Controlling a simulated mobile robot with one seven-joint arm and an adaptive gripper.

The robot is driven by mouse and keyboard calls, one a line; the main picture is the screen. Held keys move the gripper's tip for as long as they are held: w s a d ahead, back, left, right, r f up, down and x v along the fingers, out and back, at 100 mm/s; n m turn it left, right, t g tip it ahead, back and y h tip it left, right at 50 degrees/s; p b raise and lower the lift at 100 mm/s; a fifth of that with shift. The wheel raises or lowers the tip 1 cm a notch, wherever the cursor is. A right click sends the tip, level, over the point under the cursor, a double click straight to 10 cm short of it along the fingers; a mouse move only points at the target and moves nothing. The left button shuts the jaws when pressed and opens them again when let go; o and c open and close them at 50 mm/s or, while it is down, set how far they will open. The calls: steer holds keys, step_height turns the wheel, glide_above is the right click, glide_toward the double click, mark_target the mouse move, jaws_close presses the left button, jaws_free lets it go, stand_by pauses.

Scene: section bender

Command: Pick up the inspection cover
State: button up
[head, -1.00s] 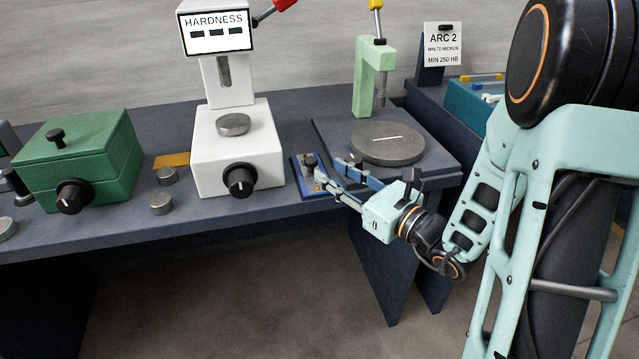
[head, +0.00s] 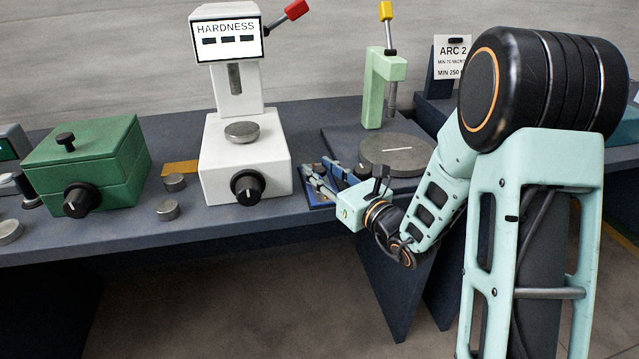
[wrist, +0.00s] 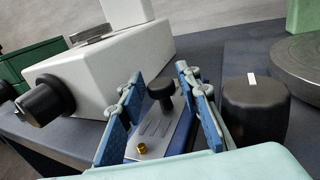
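The inspection cover appears to be the small grey metal plate (wrist: 160,130) with an upright black knob (wrist: 160,92) and a brass screw, seen in the wrist view on a blue base. My gripper (wrist: 160,82) is open, its two blue-padded fingers on either side of the plate and knob. I see no clear contact between the pads and the cover. In the head view my gripper (head: 328,174) reaches over the blue base (head: 312,197) at the bench front, and its fingers hide most of the cover.
The white hardness tester (head: 243,163) stands close left of the gripper; its black dial (wrist: 45,100) projects forward. A round steel plate (head: 398,153) with a green post (head: 375,90) lies to the right. A large black knob (wrist: 255,110) is right of the fingers. A green box (head: 85,165) sits far left.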

steer(key=shift+w+a, duration=0.2)
steer(key=shift+w, duration=0.05)
steer(key=shift+c, duration=0.6)
jaws_close()
steer(key=shift+r, duration=0.1)
steer(key=shift+r, duration=0.25)
